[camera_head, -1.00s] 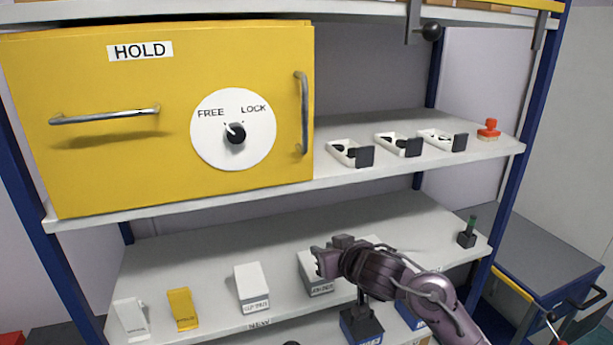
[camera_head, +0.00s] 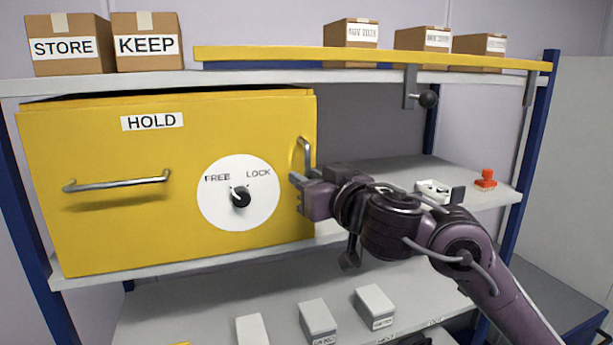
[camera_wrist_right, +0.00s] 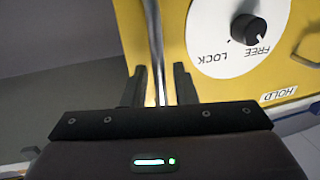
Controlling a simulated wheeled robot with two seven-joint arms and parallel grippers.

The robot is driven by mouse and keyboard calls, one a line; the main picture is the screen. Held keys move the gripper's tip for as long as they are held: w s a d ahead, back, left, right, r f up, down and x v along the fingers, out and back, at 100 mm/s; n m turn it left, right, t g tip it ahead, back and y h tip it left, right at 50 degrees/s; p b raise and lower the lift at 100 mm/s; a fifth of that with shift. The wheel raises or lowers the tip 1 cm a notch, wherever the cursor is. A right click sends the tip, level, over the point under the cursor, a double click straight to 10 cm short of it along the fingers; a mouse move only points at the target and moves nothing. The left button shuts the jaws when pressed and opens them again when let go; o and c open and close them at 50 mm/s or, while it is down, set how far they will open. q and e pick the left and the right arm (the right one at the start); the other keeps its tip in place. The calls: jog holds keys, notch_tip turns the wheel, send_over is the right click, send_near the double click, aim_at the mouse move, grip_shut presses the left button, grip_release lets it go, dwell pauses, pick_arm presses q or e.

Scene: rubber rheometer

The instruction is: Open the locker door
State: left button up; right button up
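The yellow locker (camera_head: 100,235) marked HOLD stands on the middle shelf, its front looking shut. Its white dial (camera_head: 215,213) has a black knob (camera_head: 241,198) whose pale pointer is turned toward FREE. A vertical metal handle (camera_head: 306,150) is at the front's right edge; a horizontal handle (camera_head: 115,182) is at the left. My right gripper (camera_head: 297,188) is at the lower part of the vertical handle. In the right wrist view the handle (camera_wrist_right: 154,35) runs between the spread fingers (camera_wrist_right: 160,86), with a gap visible on one side. My left gripper is out of view.
A yellow beam (camera_head: 300,55) with a hanging black-knobbed bracket (camera_head: 427,98) crosses above the locker. Boxes (camera_head: 147,45) stand on the top shelf. White blocks (camera_head: 318,318) stand on the lower shelf.

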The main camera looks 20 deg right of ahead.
jog(key=shift+w, duration=0.4)
jog(key=shift+c, duration=0.5)
grip_shut()
jog(key=shift+a, duration=0.15)
